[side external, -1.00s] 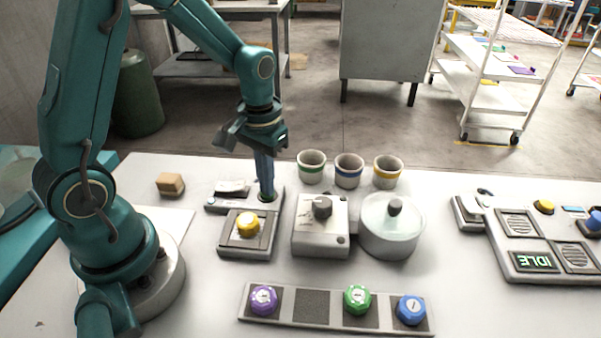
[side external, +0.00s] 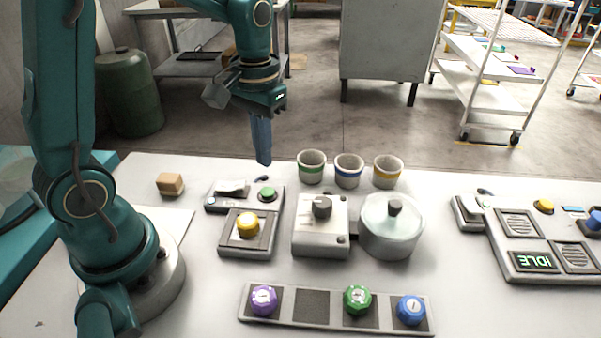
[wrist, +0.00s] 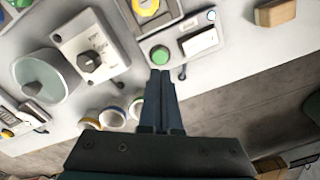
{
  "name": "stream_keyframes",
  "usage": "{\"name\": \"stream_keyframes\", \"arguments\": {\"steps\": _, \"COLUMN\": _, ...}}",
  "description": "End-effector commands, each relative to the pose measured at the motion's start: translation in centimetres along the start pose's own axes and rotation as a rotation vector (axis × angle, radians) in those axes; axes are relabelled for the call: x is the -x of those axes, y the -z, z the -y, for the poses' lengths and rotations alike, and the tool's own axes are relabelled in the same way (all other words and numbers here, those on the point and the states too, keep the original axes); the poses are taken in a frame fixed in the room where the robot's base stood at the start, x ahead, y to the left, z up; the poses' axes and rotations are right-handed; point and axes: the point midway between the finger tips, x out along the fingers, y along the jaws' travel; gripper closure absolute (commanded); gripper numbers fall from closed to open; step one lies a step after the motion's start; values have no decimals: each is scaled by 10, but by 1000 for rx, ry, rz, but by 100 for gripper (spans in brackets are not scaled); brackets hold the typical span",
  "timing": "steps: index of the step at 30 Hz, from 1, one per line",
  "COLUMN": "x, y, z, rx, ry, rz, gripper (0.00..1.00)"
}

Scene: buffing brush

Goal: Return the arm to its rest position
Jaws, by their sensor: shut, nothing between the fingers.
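My gripper (side external: 263,163) is shut and empty. In the side external view it hangs pointing down, above the back edge of the table, behind a small grey panel (side external: 213,205) with a green button (side external: 267,194). The fingers are clear of the button. In the wrist view my gripper (wrist: 160,75) shows its two fingers pressed together, with the green button (wrist: 160,55) just beyond their tips. The arm is raised and reaches out over the back of the table.
Cups (side external: 311,167) stand right of my gripper. In front are a yellow-button box (side external: 262,246), a knob box (side external: 320,240), a lidded pot (side external: 390,235) and a knob strip (side external: 310,306). A tan block (side external: 170,184) lies left. A console (side external: 550,230) reads IDLE at right.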

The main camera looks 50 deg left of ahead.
Motion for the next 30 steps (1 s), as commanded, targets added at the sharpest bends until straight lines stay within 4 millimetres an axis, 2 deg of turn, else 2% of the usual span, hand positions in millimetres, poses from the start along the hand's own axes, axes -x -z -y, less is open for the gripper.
{"name": "stream_keyframes", "arguments": {"steps": 11, "x": 4, "y": 0, "z": -1, "rx": -4, "ry": 0, "rz": -5, "gripper": 100}}
{"name": "stream_keyframes", "arguments": {"steps": 16, "x": 26, "y": -1, "z": -8, "rx": -33, "ry": -6, "rz": -86, "gripper": 100}}
{"name": "stream_keyframes", "arguments": {"steps": 24, "x": 70, "y": -42, "z": -23, "rx": -125, "ry": -31, "rz": -291, "gripper": 100}}
{"name": "stream_keyframes", "arguments": {"steps": 30, "x": 80, "y": -78, "z": -28, "rx": -196, "ry": -54, "rz": -422, "gripper": 100}}
